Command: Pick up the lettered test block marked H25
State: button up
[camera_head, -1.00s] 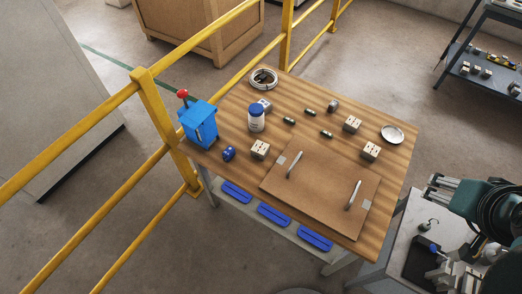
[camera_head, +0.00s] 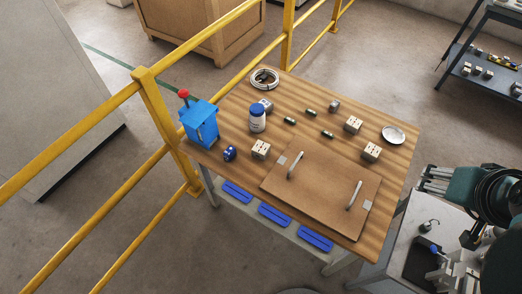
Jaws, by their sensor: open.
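Three pale cube blocks with dark markings lie on the wooden table: a left block (camera_head: 261,149) near the brown board, a back right block (camera_head: 353,124), and a front right block (camera_head: 371,152) near the table's right side. The markings are too small to read, so I cannot tell which is H25. My gripper (camera_head: 432,180) is at the right, beyond the table's right edge. It is open, with nothing seen between its fingers, and is apart from all three blocks.

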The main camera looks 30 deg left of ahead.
jog(key=w+a+f+n+g+y, duration=0.1)
jog(key=w+a+n, duration=0.2)
jog(key=w+a, duration=0.3)
jog(key=w+a+f+n+g, duration=0.1)
jog(key=w+a+n, duration=0.2)
jog(key=a, duration=0.5)
jog(key=n+g+h, duration=0.1)
jog(key=n+g, duration=0.4)
jog(key=n, duration=0.7)
send_over(261, 146)
jog(key=f, duration=2.4)
jog(key=shift+w+d+f, duration=0.15)
jog(key=shift+d+f, duration=0.15)
jog(key=shift+d, duration=0.1)
jog(key=shift+s+a+f, duration=0.25)
jog(key=shift+a+f, duration=0.05)
jog(key=shift+f, duration=0.05)
jog(key=shift+f+b, duration=0.45)
jog(key=shift+f, duration=0.8)
